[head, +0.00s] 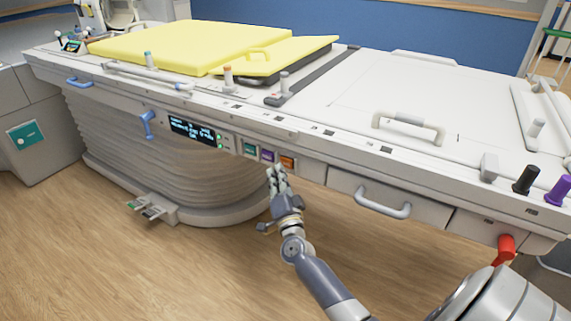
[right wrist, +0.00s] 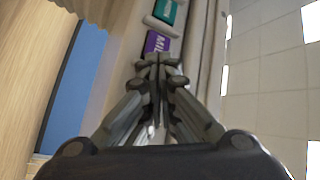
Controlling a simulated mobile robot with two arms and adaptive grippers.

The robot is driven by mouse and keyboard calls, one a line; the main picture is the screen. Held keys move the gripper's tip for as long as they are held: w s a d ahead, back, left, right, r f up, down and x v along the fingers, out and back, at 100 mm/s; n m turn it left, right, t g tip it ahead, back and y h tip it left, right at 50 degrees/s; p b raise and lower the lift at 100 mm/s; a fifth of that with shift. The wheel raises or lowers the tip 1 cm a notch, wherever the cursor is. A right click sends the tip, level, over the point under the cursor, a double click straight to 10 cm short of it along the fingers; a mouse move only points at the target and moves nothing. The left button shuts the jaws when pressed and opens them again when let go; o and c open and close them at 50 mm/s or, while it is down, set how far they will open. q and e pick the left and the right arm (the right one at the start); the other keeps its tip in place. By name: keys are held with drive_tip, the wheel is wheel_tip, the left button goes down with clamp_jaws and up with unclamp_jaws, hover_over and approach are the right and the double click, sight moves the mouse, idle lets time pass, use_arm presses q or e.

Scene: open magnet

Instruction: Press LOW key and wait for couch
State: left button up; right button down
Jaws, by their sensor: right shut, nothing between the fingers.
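The couch (head: 330,140) has a row of coloured keys on its side: a teal key (head: 250,149), a purple key (head: 268,156) and an orange key (head: 288,162). Their labels are too small to read in the head view. My right gripper (head: 276,170) is shut and empty, just below the purple and orange keys. In the right wrist view, its fingertips (right wrist: 158,62) are at the lower edge of the purple key (right wrist: 158,42), whose lettering seems to begin "MI". The teal key (right wrist: 165,12) is beyond it. The orange key is not visible there. I cannot tell whether the fingertips touch anything.
A lit display (head: 192,130) is left of the keys. A white drawer handle (head: 383,202) sticks out to their right, and a blue handle (head: 149,125) to the left. Yellow pads (head: 180,45) lie on the couch top.

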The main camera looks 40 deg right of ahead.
drive_tip(key=shift+d, duration=0.1)
idle(0.3)
drive_tip(key=shift+w+d, duration=0.15)
drive_tip(key=shift+d, duration=0.15)
drive_tip(key=shift+d, duration=0.15)
idle(0.4)
